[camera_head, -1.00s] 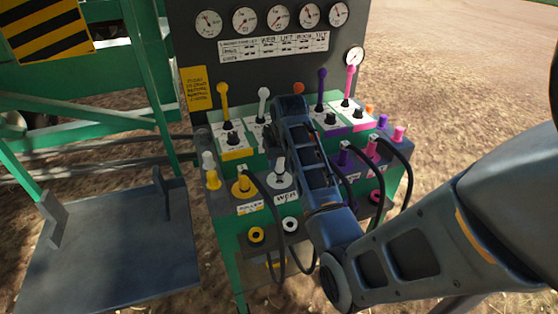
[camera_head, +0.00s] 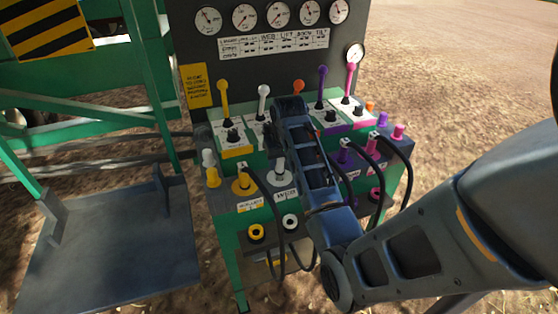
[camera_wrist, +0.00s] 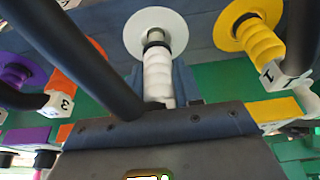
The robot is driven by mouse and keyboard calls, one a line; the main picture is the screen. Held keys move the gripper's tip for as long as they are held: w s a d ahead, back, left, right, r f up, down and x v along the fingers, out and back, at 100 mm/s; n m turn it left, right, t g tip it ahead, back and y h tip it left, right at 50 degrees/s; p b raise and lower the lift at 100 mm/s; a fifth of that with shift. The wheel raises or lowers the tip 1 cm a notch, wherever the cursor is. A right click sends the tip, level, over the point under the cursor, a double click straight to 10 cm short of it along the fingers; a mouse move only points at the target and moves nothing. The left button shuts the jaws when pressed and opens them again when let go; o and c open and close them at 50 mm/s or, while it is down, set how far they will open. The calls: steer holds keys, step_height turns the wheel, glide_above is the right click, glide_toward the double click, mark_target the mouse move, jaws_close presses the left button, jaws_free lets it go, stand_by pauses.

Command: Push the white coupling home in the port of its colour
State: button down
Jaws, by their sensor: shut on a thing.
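The white coupling (camera_wrist: 158,76) is ribbed, with a black collar and a grey metal end. In the wrist view it stands in line with the white port (camera_wrist: 172,27), a round white disc. Its metal end meets the middle of the disc, and some metal still shows between collar and disc. I cannot tell how deep it sits. My gripper (camera_wrist: 158,90) is shut on the coupling, one finger on each side. In the head view the white port (camera_head: 283,181) is above the WEB label, and my arm hides most of the gripper.
A yellow coupling (camera_wrist: 262,42) with a black hose sits in the yellow port beside it. Purple (camera_head: 345,152) and pink (camera_head: 372,146) couplings with hoses are to the right. Coloured levers, such as the white lever (camera_head: 263,98), stand behind. Black hoses loop down the front.

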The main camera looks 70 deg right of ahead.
steer(key=shift+f, duration=1.3)
stand_by(4.0)
steer(key=c, duration=0.7)
jaws_free()
steer(key=shift+r, duration=0.1)
steer(key=shift+o, duration=0.5)
steer(key=o, duration=0.3)
steer(key=shift+r, duration=3.5)
